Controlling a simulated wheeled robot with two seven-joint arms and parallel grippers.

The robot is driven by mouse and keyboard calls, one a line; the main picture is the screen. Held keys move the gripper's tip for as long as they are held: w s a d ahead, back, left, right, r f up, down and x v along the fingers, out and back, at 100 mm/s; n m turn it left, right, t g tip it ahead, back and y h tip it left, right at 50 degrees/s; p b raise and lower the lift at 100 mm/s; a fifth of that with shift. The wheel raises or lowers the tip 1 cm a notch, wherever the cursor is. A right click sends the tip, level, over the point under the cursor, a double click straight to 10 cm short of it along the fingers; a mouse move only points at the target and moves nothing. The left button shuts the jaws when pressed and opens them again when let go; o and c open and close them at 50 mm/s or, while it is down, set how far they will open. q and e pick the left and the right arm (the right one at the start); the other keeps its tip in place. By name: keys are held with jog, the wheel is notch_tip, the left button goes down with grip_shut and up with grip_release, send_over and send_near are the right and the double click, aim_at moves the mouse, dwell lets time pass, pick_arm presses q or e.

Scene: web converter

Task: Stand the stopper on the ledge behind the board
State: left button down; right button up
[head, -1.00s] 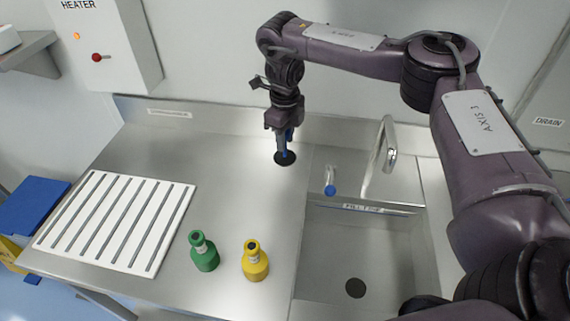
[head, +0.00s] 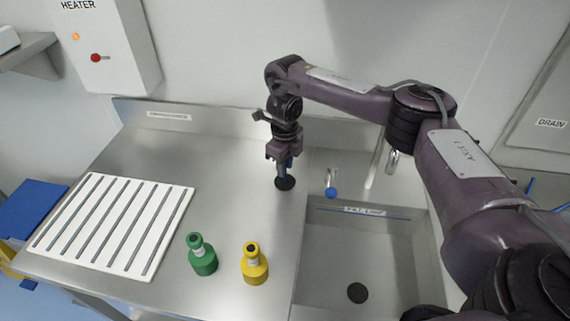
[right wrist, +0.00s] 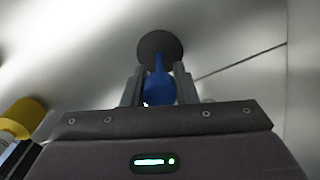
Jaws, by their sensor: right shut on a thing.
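The stopper is a black disc (head: 285,184) with a blue handle, which shows in the right wrist view (right wrist: 158,85). My right gripper (head: 284,165) points down and is shut on the blue handle, with the disc below the fingertips. The stopper is over the steel counter, just left of the sink; whether the disc touches the steel I cannot tell. The white slotted board (head: 152,212) lies on the counter at the left, well apart from the gripper. Behind it runs the raised steel back edge (head: 215,122) with a small label. My left gripper is out of view.
A green bottle (head: 204,262) and a yellow bottle (head: 255,268) stand at the counter's front. The sink (head: 390,255), a blue-ended knob (head: 331,193) and a tap (head: 376,165) are to the right. The counter between board and gripper is clear. A heater box (head: 115,50) hangs on the wall.

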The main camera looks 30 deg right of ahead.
jog(key=o, duration=1)
jog(key=shift+f, duration=0.15)
jog(key=shift+r, duration=0.4)
notch_tip(320, 180, up, 12)
jog(key=shift+f+p, duration=0.2)
jog(key=shift+p, duration=0.75)
